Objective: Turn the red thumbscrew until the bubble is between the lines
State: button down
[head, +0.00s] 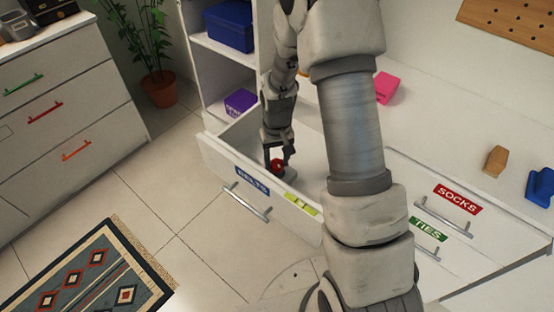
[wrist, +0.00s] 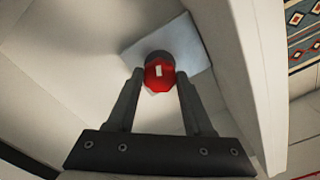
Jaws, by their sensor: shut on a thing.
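The red thumbscrew (head: 277,166) stands inside the open drawer labelled BELTS (head: 218,166), close behind its front panel. In the wrist view the thumbscrew (wrist: 159,74) shows a white mark on its red face, with a dark collar and a grey plate behind it. My gripper (head: 278,160) points down at it, and its two fingers (wrist: 157,80) are shut on the thumbscrew from both sides. The yellow-green level vial (head: 301,204) lies along the drawer front's top edge, right of the BELTS label. The bubble and lines are too small to read in the head view.
My arm crosses the middle of the head view and hides part of the drawer. Shelves with a blue box (head: 230,25) and a purple box (head: 240,102) stand behind. A pink block (head: 386,87), a wooden piece (head: 495,161) and a blue object (head: 541,187) lie on the right.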

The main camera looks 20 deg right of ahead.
aim_at(277, 163)
jog(key=n, duration=0.5)
jog(key=shift+p, duration=0.3)
dwell(0.4)
jog(key=shift+c, duration=1.5)
grip_release()
jog(key=shift+r, duration=0.15)
notch_tip(277, 163, up, 17)
jog(key=p, duration=0.4)
jog(key=shift+r, duration=0.1)
